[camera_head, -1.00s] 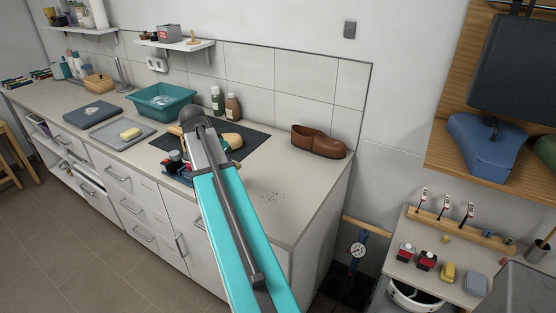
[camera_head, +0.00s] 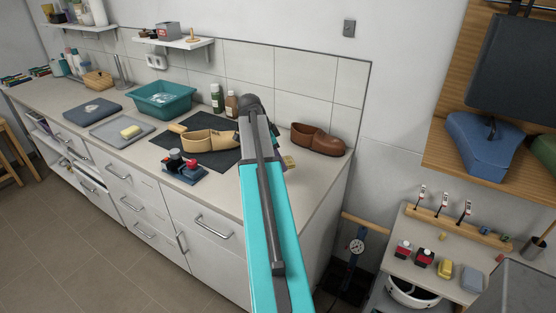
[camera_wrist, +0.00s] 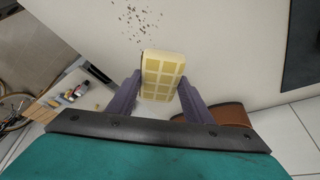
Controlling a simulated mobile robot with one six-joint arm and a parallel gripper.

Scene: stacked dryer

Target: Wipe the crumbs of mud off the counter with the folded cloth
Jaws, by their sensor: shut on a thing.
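The folded cloth (camera_wrist: 163,76) is pale yellow with a checked pattern. My gripper (camera_wrist: 160,98) is shut on it, with one purple-grey finger on each side. A corner of the cloth (camera_head: 289,162) shows just right of my arm in the head view. I cannot tell whether it touches the counter. The mud crumbs (camera_wrist: 138,17) are small dark specks on the counter (camera_wrist: 225,45), beyond the cloth at the top of the wrist view. In the head view my arm covers their place on the counter (camera_head: 220,193).
A brown shoe (camera_head: 318,139) stands close to the cloth, near the wall. A tan shoe (camera_head: 210,140) rests on a dark mat (camera_head: 225,158), with a brush rack (camera_head: 183,168) in front. Two bottles (camera_head: 224,101) stand behind. The counter's right end is bare.

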